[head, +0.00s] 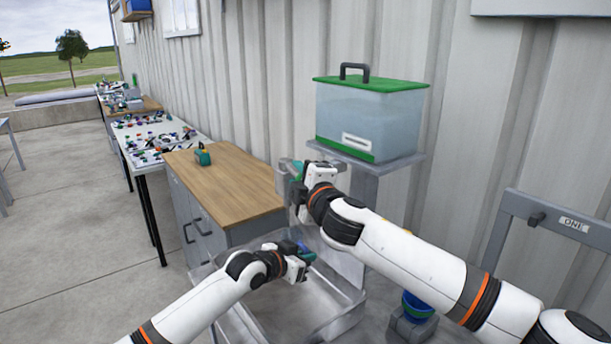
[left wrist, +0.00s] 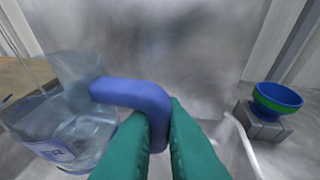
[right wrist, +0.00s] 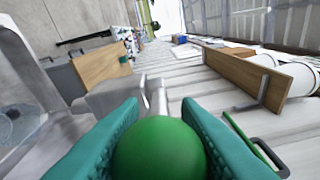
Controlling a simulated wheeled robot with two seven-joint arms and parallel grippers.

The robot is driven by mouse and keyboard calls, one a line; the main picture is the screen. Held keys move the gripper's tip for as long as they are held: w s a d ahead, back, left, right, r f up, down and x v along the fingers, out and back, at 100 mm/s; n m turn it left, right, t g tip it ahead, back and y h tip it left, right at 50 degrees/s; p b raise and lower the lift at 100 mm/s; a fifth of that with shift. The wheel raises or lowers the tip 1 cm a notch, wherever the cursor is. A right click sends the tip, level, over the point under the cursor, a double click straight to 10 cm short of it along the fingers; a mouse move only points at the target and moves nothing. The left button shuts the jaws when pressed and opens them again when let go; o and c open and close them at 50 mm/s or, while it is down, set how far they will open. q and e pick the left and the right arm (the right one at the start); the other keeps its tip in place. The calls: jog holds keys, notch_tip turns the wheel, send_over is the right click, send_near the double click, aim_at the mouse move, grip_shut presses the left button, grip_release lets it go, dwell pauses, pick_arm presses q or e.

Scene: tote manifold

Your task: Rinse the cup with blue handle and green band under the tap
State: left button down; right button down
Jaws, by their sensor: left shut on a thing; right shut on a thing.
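My left gripper (head: 305,262) is over the grey sink basin (head: 345,318), its teal fingers shut on a blue handle (left wrist: 135,93). The handle belongs to a clear cup (left wrist: 75,125), left of the fingers in the left wrist view; I cannot make out a green band on it. In the head view the cup is mostly hidden by the gripper. My right gripper (head: 298,180) is higher, beside the shelf, shut on a round green knob (right wrist: 158,150).
A clear tote with a green lid (head: 370,85) stands on a grey shelf. A blue bowl with a green band (left wrist: 277,98) sits on a grey block (left wrist: 262,122) right of the basin. A wooden-topped cabinet (head: 225,190) stands left, with a small green object (head: 203,155).

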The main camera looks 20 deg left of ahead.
jog(key=shift+s+a+m+t+h, duration=0.1)
jog(key=shift+a+m+t+h, duration=0.05)
jog(key=shift+m+t+h, duration=0.15)
jog(key=c, duration=1.1)
grip_release()
jog(key=shift+s, duration=0.1)
jog(key=v, duration=1.1)
jog(key=shift+s+d, duration=0.25)
jog(key=shift+s, duration=0.05)
